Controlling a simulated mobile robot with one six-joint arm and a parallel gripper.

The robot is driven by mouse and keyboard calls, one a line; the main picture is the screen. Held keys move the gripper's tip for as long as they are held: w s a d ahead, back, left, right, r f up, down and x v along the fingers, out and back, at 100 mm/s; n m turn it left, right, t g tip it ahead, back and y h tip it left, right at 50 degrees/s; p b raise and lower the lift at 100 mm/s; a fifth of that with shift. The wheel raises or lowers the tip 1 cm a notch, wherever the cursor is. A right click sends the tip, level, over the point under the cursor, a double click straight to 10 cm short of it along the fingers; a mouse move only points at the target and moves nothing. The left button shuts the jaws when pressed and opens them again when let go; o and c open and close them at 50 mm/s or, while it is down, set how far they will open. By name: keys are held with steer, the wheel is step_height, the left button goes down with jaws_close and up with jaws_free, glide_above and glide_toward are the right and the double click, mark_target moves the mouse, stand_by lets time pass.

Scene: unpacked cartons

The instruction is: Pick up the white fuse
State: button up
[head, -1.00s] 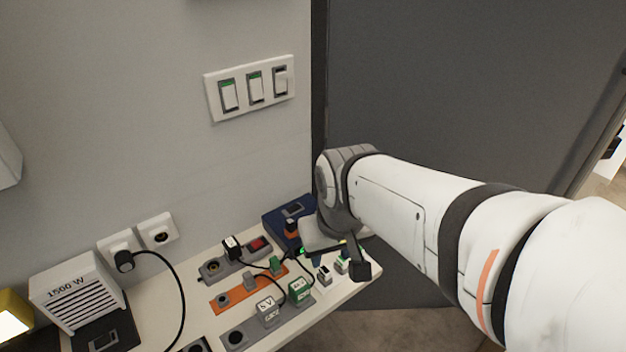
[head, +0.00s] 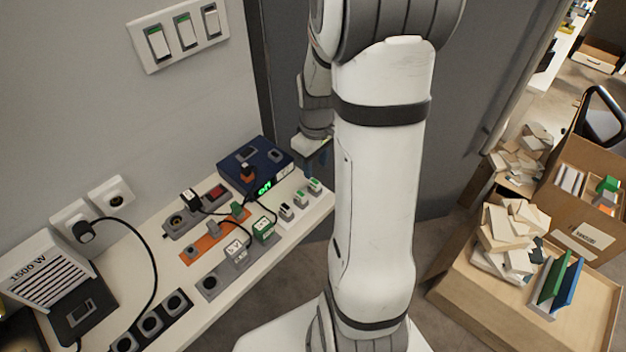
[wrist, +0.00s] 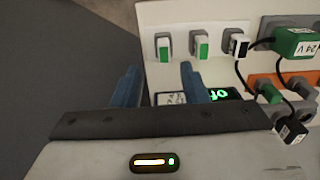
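I cannot pick out a white fuse with certainty in either view. My gripper (wrist: 160,84) is open, its two blue fingers apart with nothing between them. In the head view my gripper (head: 318,156) is above the table's far right end, partly hidden by my arm. Small white pieces with green faces (wrist: 201,47) stand in a row at the table edge, just beyond the fingers in the wrist view. They also show in the head view (head: 300,198).
A blue box (head: 250,160) with a green-lit display stands at the table's back. Plugs, cables and socket strips (head: 205,240) crowd the table (head: 220,318). A heater (head: 45,270) is at left. Open cartons (head: 590,185) stand at right.

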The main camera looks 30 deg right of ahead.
mark_target(314, 181)
steer(key=f, duration=0.5)
steer(key=shift+s+a+f, duration=0.15)
steer(key=shift+a+f, duration=0.1)
steer(key=shift+f, duration=0.15)
jaws_close()
